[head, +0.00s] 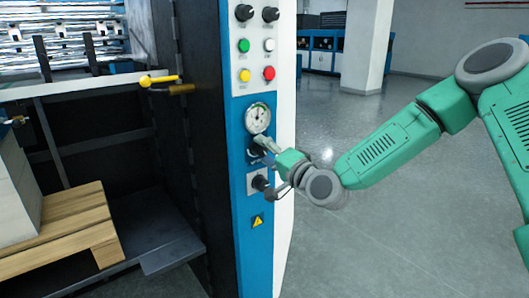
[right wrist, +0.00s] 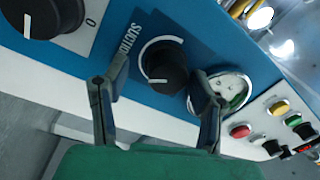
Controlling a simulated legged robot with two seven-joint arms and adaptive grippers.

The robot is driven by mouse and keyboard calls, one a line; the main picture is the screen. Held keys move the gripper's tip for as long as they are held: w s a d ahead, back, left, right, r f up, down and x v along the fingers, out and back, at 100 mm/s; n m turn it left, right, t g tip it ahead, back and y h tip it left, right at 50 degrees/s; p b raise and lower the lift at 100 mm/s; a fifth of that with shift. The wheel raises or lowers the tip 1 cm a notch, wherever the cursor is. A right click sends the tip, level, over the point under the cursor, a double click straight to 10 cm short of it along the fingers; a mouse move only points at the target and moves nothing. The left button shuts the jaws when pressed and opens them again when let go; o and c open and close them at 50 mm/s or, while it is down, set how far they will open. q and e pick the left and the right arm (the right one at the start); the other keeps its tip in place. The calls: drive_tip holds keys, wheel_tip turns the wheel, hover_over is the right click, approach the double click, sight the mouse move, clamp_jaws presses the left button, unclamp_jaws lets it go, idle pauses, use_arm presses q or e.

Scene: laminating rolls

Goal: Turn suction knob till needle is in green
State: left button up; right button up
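The black suction knob (right wrist: 164,68) sits on the blue panel next to its "SUCTION" label. In the head view the suction knob (head: 252,150) is mostly hidden by my right gripper (head: 267,150). In the right wrist view my right gripper (right wrist: 152,85) is open, one finger on each side of the knob, with visible gaps and no clear contact. The round gauge (head: 257,118) is just above the knob; in the right wrist view the gauge (right wrist: 234,86) is partly covered by a finger. Some green shows on its dial, but I cannot read the needle. My left gripper is out of view.
Another black knob (head: 261,183) is below the suction knob, close under my right gripper. Yellow, red, green and white buttons and two more knobs are above the gauge. A wooden pallet (head: 75,225) stands at left. The floor right of the panel is open.

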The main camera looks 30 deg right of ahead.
drive_tip(key=shift+s, duration=0.1)
drive_tip(key=s+d, duration=0.1)
drive_tip(key=s, duration=1)
drive_tip(key=shift+s+f, duration=0.35)
drive_tip(key=shift+f, duration=0.1)
drive_tip(key=shift+a, duration=0.1)
